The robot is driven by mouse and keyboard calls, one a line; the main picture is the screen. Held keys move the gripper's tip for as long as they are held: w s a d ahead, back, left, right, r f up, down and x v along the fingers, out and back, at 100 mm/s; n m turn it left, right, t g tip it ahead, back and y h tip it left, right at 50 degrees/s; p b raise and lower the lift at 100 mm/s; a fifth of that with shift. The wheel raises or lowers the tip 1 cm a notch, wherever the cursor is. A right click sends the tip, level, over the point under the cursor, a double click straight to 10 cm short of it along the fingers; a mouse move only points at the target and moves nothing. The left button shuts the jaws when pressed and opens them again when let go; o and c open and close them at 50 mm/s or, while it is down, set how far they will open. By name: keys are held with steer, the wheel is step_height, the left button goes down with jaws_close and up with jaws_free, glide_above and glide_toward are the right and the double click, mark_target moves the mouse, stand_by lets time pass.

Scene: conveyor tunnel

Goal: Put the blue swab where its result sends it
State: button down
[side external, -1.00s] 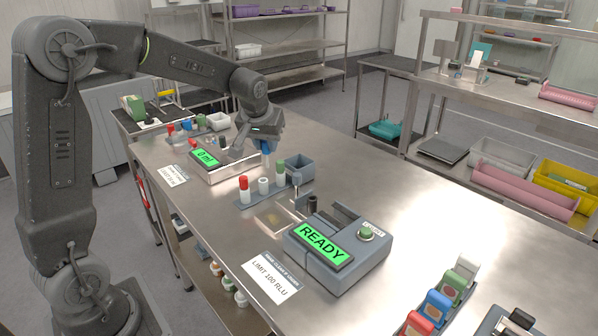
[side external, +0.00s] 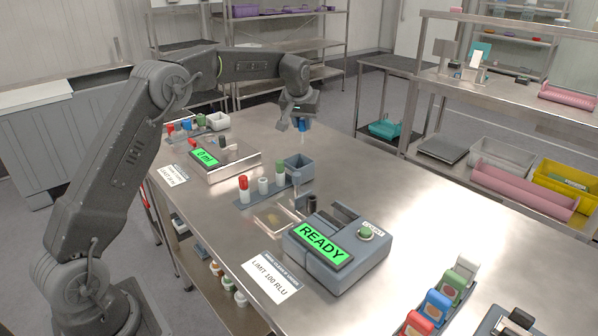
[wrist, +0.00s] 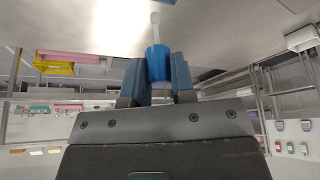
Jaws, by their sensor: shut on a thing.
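My gripper (side external: 297,122) is shut on the blue swab (side external: 303,125) and holds it in the air over the far part of the steel table, behind the small grey bin (side external: 299,166). In the wrist view the blue swab (wrist: 157,64) sits between the two fingers, with its pale tip pointing away from the gripper. The grey reader (side external: 335,262) near the front shows READY on its green screen (side external: 324,241), and a card (side external: 270,278) before it says LIMIT 100 RLU. No number for a result shows on the screen.
A device with a small green display (side external: 205,158) is at the left. Red, blue and green holders (side external: 438,306) stand at the front right. The table right of the bin is clear.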

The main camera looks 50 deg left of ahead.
steer(key=shift+f, duration=3)
steer(key=c, duration=0.9)
jaws_free()
steer(key=shift+o, duration=0.2)
steer(key=v, duration=1.4)
